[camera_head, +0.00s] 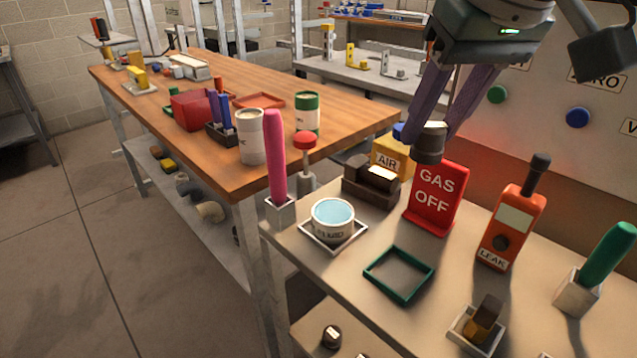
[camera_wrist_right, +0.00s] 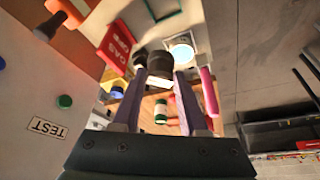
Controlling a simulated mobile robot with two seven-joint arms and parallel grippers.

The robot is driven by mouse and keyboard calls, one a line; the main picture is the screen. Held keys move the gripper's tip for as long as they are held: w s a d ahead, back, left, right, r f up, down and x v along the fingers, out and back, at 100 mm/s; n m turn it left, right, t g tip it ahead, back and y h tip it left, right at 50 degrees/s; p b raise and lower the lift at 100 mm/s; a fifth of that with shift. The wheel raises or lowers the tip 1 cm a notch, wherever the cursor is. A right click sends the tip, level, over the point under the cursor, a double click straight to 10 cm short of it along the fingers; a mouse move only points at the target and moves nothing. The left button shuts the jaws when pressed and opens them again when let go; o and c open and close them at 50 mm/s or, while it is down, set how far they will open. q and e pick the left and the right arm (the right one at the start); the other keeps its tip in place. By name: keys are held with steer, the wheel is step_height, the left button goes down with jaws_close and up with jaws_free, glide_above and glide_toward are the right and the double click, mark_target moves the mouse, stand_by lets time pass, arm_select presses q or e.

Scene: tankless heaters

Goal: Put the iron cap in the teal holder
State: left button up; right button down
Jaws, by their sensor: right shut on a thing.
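The iron cap (camera_head: 430,145) is a short dark cylinder with a pale top face. My right gripper (camera_head: 434,130), with purple fingers, is shut on it and holds it in the air, in front of the upper part of the red GAS OFF sign in the head view. The right wrist view also shows the cap (camera_wrist_right: 159,65) between the fingertips. The teal holder (camera_head: 371,271) is an empty square frame lying flat on the bench, below and left of the cap in the picture. Part of the holder (camera_wrist_right: 163,17) shows at the top of the right wrist view. My left gripper is not in view.
The GAS OFF sign (camera_head: 436,195) stands behind the holder. A tin with a blue top (camera_head: 333,221) sits in a tray to the left, near a pink rod (camera_head: 275,160). An orange leak detector (camera_head: 510,228) stands right. Bare bench surrounds the holder.

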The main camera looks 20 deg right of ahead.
step_height(320, 180, down, 16)
steer(key=b, duration=0.3)
steer(key=shift+d+r, duration=0.1)
steer(key=shift+r, duration=0.05)
step_height(320, 180, down, 4)
steer(key=shift+f+b, duration=0.15)
steer(key=shift+b, duration=0.4)
steer(key=shift+f, duration=0.15)
steer(key=shift+f, duration=0.15)
